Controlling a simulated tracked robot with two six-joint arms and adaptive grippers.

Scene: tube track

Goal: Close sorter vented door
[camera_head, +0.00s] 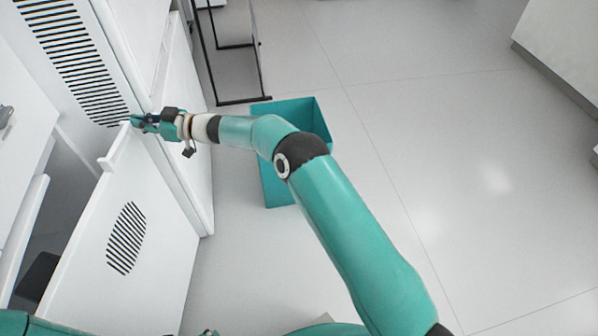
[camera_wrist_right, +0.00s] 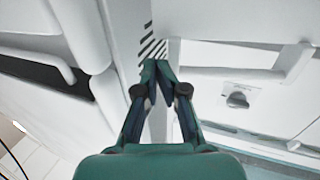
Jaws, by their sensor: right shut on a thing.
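The white sorter cabinet is on the left of the head view. Its vented door (camera_head: 160,225), with an oval patch of dark slots and a raised white bar (camera_head: 116,147) near its top, stands open. A dark gap shows on its left. My right gripper (camera_head: 136,120) is at the door's top edge, shut on it. In the right wrist view the fingertips (camera_wrist_right: 157,66) nearly meet in front of a pale edge, and the grasped part is mostly hidden.
A slotted white panel (camera_head: 75,55) is above the door. A grey knob (camera_head: 6,115) sits on the panel at far left. A teal bin (camera_head: 295,112) stands on the floor under my right forearm, near a black metal frame (camera_head: 243,101).

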